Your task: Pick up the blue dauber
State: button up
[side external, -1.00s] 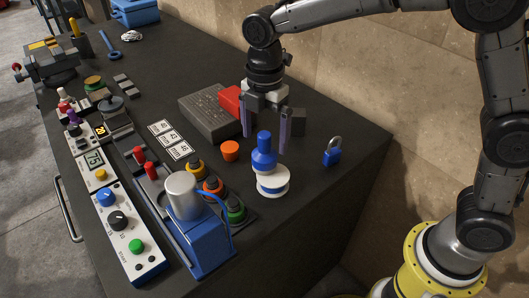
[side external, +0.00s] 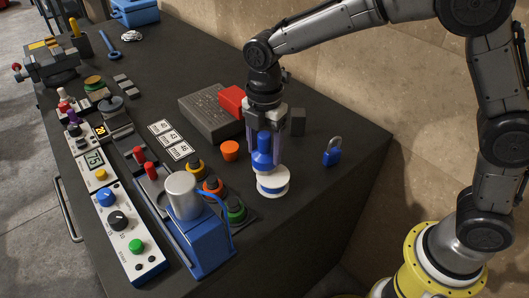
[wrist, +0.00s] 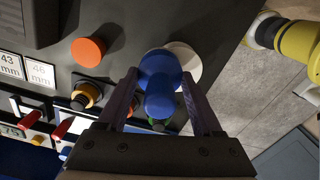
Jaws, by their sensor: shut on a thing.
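The blue dauber (side external: 262,160) stands upright on a white round base with a blue band (side external: 273,183), near the right part of the bench. My gripper (side external: 264,153) points down with its fingers on either side of the dauber's blue upper part, shut on it. In the wrist view, the blue dauber (wrist: 160,80) lies between the two purple fingers of my gripper (wrist: 162,90). The white base (wrist: 186,60) shows partly behind it. I cannot tell whether the dauber is clear of the base.
An orange knob (side external: 230,150) is just left of the dauber, and a blue padlock (side external: 332,153) is to the right. A blue press with a metal cylinder (side external: 186,195) and several coloured buttons stand at the front left. A grey block (side external: 211,113) lies behind.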

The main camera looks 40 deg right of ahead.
grip_shut()
jog(key=shift+r, duration=0.1)
